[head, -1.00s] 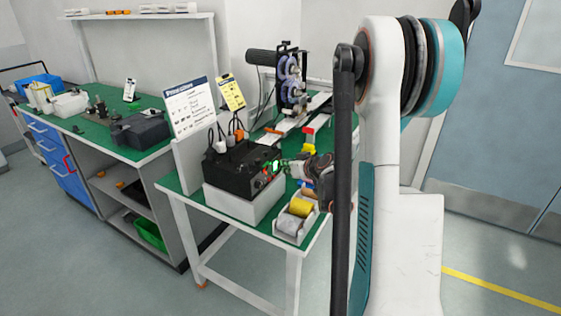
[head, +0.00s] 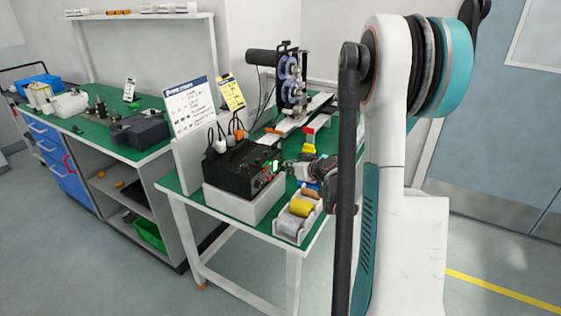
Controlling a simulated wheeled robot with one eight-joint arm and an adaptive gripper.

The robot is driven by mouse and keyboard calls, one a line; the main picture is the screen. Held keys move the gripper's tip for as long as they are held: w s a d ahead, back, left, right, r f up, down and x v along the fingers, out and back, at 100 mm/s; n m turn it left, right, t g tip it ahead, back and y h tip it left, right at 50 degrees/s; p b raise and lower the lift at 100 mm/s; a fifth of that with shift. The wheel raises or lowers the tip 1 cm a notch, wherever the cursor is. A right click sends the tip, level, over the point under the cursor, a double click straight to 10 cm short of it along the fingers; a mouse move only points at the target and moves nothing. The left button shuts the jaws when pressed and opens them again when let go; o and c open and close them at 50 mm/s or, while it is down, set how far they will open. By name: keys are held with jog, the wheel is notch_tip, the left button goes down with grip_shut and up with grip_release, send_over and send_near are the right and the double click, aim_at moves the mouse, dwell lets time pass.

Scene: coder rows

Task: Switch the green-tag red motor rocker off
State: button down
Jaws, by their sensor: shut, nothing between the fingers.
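A black control box (head: 236,168) with red parts and a small lit green spot (head: 275,166) on its right-hand face sits on a white block (head: 236,204) on the green table. The red rocker (head: 268,176) is tiny here; its position and exact tag cannot be made out. My gripper (head: 288,167) is shut and empty, with its tip close to the box's front face beside the green spot. Whether it touches the face cannot be told. My forearm hides part of the table to the right.
A white tray with yellow and grey rolls (head: 299,212) stands below my gripper. A roller machine (head: 291,82) and colored blocks (head: 309,141) stand behind. Sign cards (head: 189,106) stand behind the box. Open floor (head: 480,285) lies at the right.

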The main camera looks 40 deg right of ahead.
jog(key=s, duration=0.1)
jog(key=s+d, duration=0.1)
jog(key=s, duration=0.1)
jog(key=s+d+b, duration=0.1)
jog(key=shift+s+f, duration=0.25)
jog(key=shift+f, duration=0.1)
jog(key=shift+a, duration=0.1)
dwell(0.4)
